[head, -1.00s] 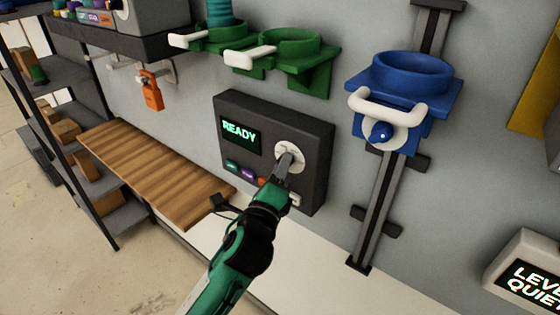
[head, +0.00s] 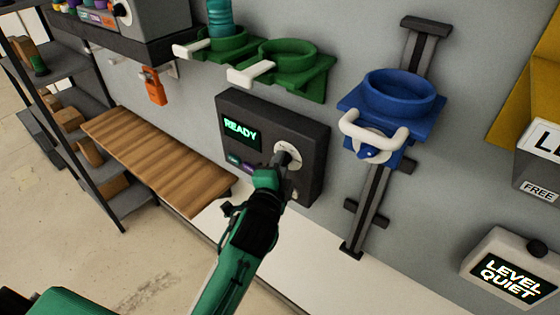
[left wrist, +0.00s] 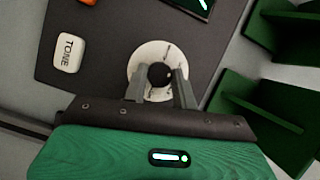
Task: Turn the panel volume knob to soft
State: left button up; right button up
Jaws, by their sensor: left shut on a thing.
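The dark grey wall panel (head: 310,135) has a screen (head: 241,132) reading READY. Its volume knob is a black knob (left wrist: 160,75) on a round white dial (left wrist: 147,57), seen in the left wrist view. The dial (head: 290,150) also shows in the head view, partly hidden by my left gripper (head: 283,158). In the left wrist view the two fingers of my left gripper (left wrist: 160,84) stand on either side of the black knob, shut on it. The dial's small markings are too small to read. My right gripper is not in view.
A white TONE button (left wrist: 68,52) is on the panel. A wooden shelf (head: 160,160) is at left, green holders (head: 285,62) above, and a blue holder (head: 400,95) on a rail at right. A box (head: 515,268) reads LEVEL QUIET.

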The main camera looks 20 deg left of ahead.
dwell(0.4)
pick_arm(q)
jog(key=o, duration=1)
jog(key=shift+c, duration=0.2)
jog(key=s, duration=1.3)
jog(key=shift+s+d+r, duration=0.3)
jog(key=shift+s+r, duration=0.05)
jog(key=shift+r, duration=0.1)
jog(key=shift+f, duration=0.1)
